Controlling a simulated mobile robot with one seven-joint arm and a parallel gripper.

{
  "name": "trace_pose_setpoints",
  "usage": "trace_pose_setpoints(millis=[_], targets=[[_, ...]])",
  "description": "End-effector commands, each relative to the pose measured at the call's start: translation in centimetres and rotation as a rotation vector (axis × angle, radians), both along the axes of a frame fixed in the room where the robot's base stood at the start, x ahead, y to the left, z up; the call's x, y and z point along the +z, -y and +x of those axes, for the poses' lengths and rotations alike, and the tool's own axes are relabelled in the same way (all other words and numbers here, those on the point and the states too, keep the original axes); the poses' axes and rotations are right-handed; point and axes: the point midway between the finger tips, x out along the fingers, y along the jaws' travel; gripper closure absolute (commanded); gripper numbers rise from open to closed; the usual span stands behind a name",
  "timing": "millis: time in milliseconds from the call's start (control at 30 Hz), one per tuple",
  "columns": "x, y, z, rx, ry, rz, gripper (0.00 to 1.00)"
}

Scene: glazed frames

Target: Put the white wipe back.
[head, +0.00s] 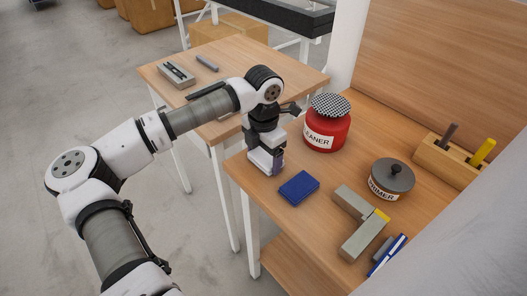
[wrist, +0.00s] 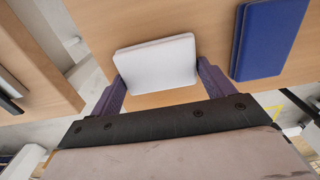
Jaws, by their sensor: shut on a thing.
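The white wipe (wrist: 157,63) is a pale folded pad. In the wrist view it sits between the two purple fingers of my gripper (wrist: 162,72), which is shut on it. In the head view my gripper (head: 268,164) points down over the left edge area of the bench (head: 320,220). The wipe is hard to make out there. The wrist view shows wood behind the wipe; I cannot tell whether the wipe touches it. A blue folded wipe (head: 299,188) lies just right of my gripper; it also shows in the wrist view (wrist: 268,38).
A red cleaner tin (head: 325,130) stands behind my gripper. A wooden holder (head: 447,163) stands at the back. A second table (head: 225,62) is at left.

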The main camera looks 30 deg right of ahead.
Motion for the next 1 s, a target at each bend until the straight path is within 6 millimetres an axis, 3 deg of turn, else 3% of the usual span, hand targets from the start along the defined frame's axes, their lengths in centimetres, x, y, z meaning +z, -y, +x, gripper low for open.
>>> trace_pose_setpoints(millis=[367,400,533,833,1000], targets=[[-0.5,0.0,0.0,0.0,0.001,-0.001,0.41],[-0.5,0.0,0.0,0.0,0.001,-0.001,0.18],[-0.3,0.0,0.0,0.0,0.001,-0.001,0.01],[0.0,0.0,0.0,-0.001,0.0,-0.001,0.0],[1.7,0.1,0.1,-0.001,0.006,-0.002,0.0]])
